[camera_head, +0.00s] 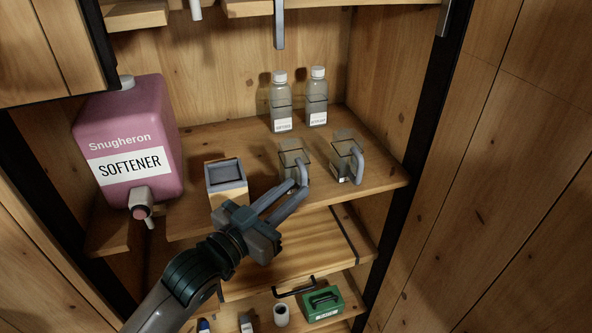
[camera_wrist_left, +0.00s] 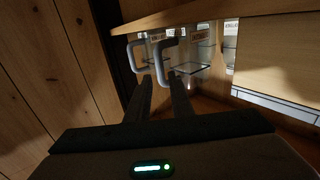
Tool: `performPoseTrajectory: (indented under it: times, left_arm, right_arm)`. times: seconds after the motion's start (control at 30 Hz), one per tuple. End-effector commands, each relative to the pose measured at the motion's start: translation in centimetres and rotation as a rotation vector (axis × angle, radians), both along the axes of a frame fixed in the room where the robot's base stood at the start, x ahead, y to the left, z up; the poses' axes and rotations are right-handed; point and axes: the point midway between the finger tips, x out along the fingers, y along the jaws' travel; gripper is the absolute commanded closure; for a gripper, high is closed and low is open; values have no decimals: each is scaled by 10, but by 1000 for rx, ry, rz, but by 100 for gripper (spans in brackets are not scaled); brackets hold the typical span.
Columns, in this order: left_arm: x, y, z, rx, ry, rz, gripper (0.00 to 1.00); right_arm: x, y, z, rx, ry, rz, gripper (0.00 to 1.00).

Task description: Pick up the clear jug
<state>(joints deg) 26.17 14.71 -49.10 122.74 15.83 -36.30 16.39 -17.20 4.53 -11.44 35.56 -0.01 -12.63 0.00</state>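Two clear jugs with grey handles stand side by side on the middle shelf: the left jug (camera_head: 291,153) and the right jug (camera_head: 344,157). My left gripper (camera_head: 297,188) reaches up from the lower left to the left jug's handle. In the left wrist view its fingers (camera_wrist_left: 161,80) are apart, with the nearer grey handle (camera_wrist_left: 166,55) at the gap between the tips. I cannot tell whether they touch it. The other handle (camera_wrist_left: 138,55) shows further left. My right gripper is not in view.
A pink softener container (camera_head: 130,125) stands at the left. A wooden box with a grey top (camera_head: 226,178) sits near my left gripper. Two capped bottles (camera_head: 281,100) (camera_head: 317,97) stand behind the jugs. A green box (camera_head: 322,303) lies below. Cabinet doors flank the shelves.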

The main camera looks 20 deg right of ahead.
Motion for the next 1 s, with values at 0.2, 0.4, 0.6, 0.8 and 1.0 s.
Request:
performPoseTrajectory:
  times: [0.2,0.4,0.6,0.8,1.0]
  left_arm:
    - [1,-1,1,0,0,0,80]
    - [9,-12,2,0,1,0,80]
    - [24,-30,-1,-1,1,0,80]
    - [31,-41,-4,0,0,0,80]
    - [31,-41,-5,-1,-1,0,80]
  right_arm:
    - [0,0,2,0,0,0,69]
    - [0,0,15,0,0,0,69]
    - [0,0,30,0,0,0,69]
    - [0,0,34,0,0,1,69]
    - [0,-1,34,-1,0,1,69]
